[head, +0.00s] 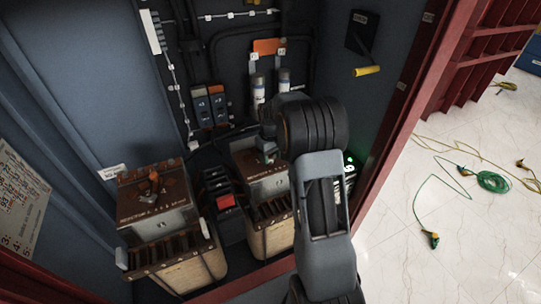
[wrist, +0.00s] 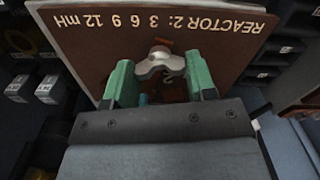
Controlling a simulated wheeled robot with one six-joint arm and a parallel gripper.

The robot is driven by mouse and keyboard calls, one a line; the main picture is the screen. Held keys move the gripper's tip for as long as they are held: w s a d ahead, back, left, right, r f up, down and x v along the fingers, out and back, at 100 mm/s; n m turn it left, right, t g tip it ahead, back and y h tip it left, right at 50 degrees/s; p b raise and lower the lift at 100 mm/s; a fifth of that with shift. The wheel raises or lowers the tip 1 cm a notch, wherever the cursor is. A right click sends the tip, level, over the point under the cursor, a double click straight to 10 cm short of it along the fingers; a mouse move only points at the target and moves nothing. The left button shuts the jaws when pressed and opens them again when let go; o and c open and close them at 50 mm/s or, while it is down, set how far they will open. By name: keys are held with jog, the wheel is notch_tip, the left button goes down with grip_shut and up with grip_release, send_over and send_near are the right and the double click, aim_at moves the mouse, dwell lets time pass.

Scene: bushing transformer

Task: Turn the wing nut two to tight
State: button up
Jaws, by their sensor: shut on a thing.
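The silver wing nut two (wrist: 161,64) sits on the brown top plate (wrist: 95,52) marked "REACTOR 2: 3 6 9 12 mH", upside down in the wrist view. My gripper (wrist: 158,76) has its green fingers on either side of the wing nut, shut on its wings. In the head view, reactor 2 (head: 268,188) stands in the cabinet, partly covered by my arm. The wing nut cannot be made out there.
Another reactor (head: 158,217) stands to the left, with an orange-brown piece on its top plate. A block with a red switch (head: 226,201) lies between the reactors. Red cabinet frame (head: 405,110) runs along the right; cables (head: 491,181) lie on the floor outside.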

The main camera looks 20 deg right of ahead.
aim_at(271, 157)
jog(key=shift+m, duration=1.2)
jog(key=o, duration=0.9)
jog(key=shift+o, duration=0.2)
jog(key=shift+r, duration=0.1)
notch_tip(271, 157, up, 14)
jog(key=shift+f, duration=0.2)
